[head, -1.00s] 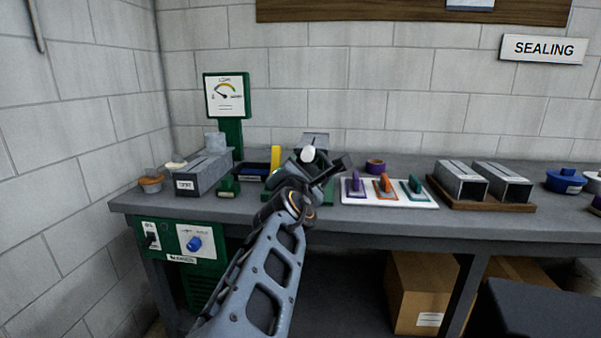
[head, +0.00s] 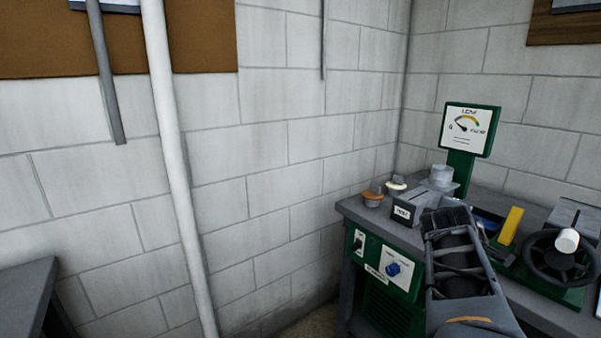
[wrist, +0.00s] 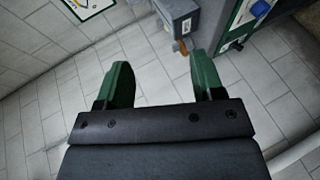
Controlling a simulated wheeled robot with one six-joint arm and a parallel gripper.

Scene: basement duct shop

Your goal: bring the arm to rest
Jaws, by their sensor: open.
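My gripper (wrist: 158,80) shows in the wrist view with its two green fingers spread apart and nothing between them. Behind the fingers is mostly pale block wall, with the grey box (wrist: 178,18) and a small orange-brown piece beyond the right finger. In the head view my arm (head: 460,265) stands at the lower right, in front of the bench. Its fingers cannot be made out there.
The bench (head: 370,212) carries the gauge stand (head: 466,130), a labelled grey box (head: 408,211), small orange-topped pot (head: 372,197), yellow upright piece (head: 510,225) and black handwheel (head: 562,258). A white pipe (head: 175,170) runs down the wall. Another dark table edge (head: 25,290) is at lower left. Floor between is clear.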

